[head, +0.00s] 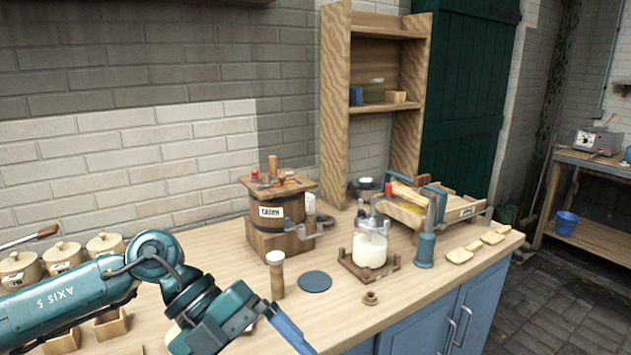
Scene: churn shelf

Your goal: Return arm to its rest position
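My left arm, teal and marked AXIS 5, comes in from the left of the head view over the wooden worktop (330,312). Its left gripper (288,332) points down to the right near the worktop's front edge. One blue finger shows clearly; I cannot tell whether the gripper is open or shut, and I see nothing held in it. My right gripper is not in view.
Beyond the gripper stand a wooden post with a white top (277,275), a blue disc (315,281), a barrel churn (268,222) and a glass jar (370,246). Lidded crocks (62,257) stand behind my arm. A wooden shelf (336,110) rises at the back.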

